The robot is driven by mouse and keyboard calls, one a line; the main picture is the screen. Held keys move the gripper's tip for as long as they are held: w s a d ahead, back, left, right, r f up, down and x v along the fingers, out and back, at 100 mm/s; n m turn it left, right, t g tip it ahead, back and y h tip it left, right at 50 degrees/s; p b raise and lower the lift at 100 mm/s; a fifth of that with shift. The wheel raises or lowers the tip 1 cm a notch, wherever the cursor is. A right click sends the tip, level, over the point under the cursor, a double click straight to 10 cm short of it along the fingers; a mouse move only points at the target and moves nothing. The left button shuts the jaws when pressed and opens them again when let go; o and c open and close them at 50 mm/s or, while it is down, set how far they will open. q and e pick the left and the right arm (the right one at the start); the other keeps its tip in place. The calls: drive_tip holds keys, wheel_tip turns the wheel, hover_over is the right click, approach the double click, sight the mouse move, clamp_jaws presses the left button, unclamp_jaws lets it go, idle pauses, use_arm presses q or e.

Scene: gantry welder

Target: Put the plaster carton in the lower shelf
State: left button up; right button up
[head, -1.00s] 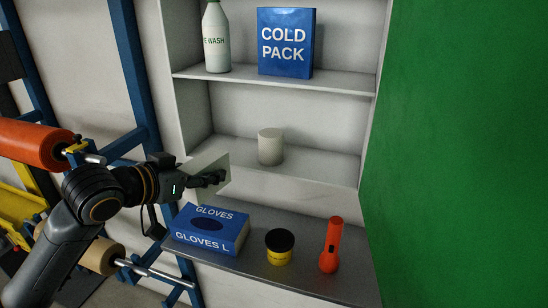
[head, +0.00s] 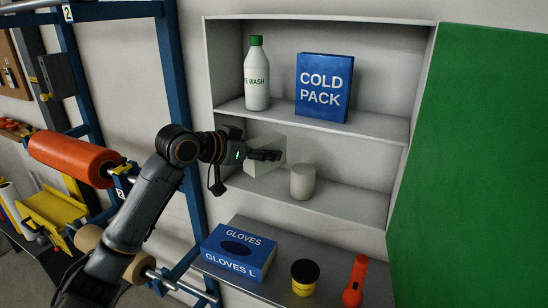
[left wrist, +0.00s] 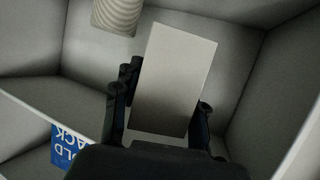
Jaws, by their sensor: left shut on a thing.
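The plain off-white plaster carton (head: 262,166) is in my left gripper (head: 277,155), at the left end of the lower shelf (head: 345,198) of the wall cabinet. In the left wrist view the carton (left wrist: 177,70) stands tilted between the two dark fingers of the gripper (left wrist: 165,108), which are shut on it. The carton's underside is hidden, so I cannot tell whether it touches the shelf board. My right gripper is in neither view.
A white roll (head: 303,183) stands just right of the carton. The upper shelf holds an eye wash bottle (head: 257,80) and a cold pack box (head: 323,88). Below are a gloves box (head: 238,252), a yellow-black tub (head: 305,277) and a red flashlight (head: 355,280). The lower shelf's right side is clear.

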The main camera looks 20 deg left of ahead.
use_arm(q)
drive_tip(key=w, duration=0.1)
drive_tip(key=w+p, duration=0.1)
drive_tip(key=w, duration=0.1)
drive_tip(key=shift+w+d+r, duration=0.1)
drive_tip(key=shift+w+r, duration=0.15)
drive_tip(key=shift+w, duration=0.1)
drive_tip(key=shift+w+f+p, duration=0.25)
drive_tip(key=shift+f+p, duration=0.05)
drive_tip(key=shift+f, duration=0.3)
drive_tip(key=shift+w+f+p, duration=0.2)
drive_tip(key=shift+f+p, duration=0.1)
drive_tip(key=shift+f, duration=0.3)
drive_tip(key=shift+s+f, duration=0.1)
drive_tip(key=shift+f, duration=0.5)
wheel_tip(320, 180, down, 3)
drive_tip(key=shift+p, duration=1.2)
drive_tip(key=shift+w+f, duration=0.4)
drive_tip(key=shift+f, duration=0.1)
drive_tip(key=o, duration=1.3)
drive_tip(key=shift+c, duration=0.2)
